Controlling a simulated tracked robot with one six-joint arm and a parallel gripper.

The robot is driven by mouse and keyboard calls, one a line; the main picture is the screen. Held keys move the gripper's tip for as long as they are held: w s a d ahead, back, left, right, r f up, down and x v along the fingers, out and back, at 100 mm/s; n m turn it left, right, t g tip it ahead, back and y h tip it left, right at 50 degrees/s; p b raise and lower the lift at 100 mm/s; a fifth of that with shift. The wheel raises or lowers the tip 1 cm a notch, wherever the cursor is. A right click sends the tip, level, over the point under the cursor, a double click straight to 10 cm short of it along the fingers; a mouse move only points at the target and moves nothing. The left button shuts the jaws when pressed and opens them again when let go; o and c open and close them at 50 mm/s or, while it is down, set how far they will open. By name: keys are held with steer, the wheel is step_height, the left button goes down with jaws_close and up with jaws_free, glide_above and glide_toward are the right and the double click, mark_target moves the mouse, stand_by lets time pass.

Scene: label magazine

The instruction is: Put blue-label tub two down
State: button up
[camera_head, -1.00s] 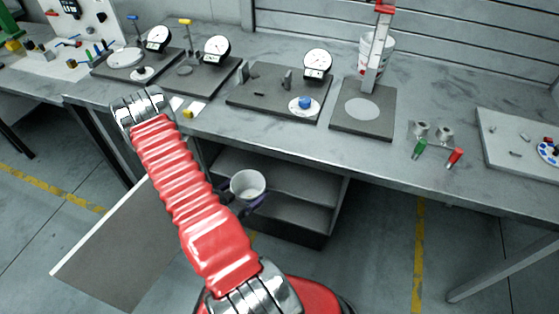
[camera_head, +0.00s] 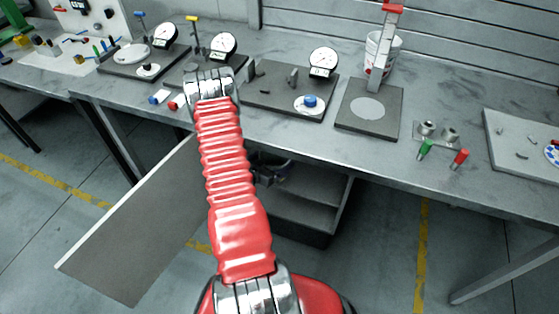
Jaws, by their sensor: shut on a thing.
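My red arm reaches up over the front of the bench and bends at its metal elbow. Part of my dark gripper (camera_head: 271,172) shows just right of the arm, in front of the open shelf unit under the bench. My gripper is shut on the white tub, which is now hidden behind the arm. No blue label can be made out. Another white tub with red markings (camera_head: 394,58) stands at the back of the bench, partly behind a red-topped post.
The grey bench (camera_head: 440,95) holds several dark plates with dial gauges (camera_head: 323,62) and a stand with a round pad (camera_head: 367,108). Green (camera_head: 425,148) and red (camera_head: 459,159) handled pieces lie near its front edge. An open cabinet door (camera_head: 135,235) juts out at lower left. The shelf unit (camera_head: 305,210) stands open.

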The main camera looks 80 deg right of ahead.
mark_target(282, 159)
steer(key=shift+s+d, duration=0.3)
steer(key=shift+d, duration=0.6)
steer(key=shift+s+d, duration=0.1)
steer(key=shift+d, duration=0.2)
steer(key=shift+s+d+f, duration=0.1)
steer(key=shift+d+f, duration=0.05)
steer(key=shift+f, duration=0.4)
steer(key=shift+d+f, duration=0.15)
steer(key=shift+f, duration=1.05)
steer(key=shift+f, duration=0.15)
steer(key=o, duration=0.8)
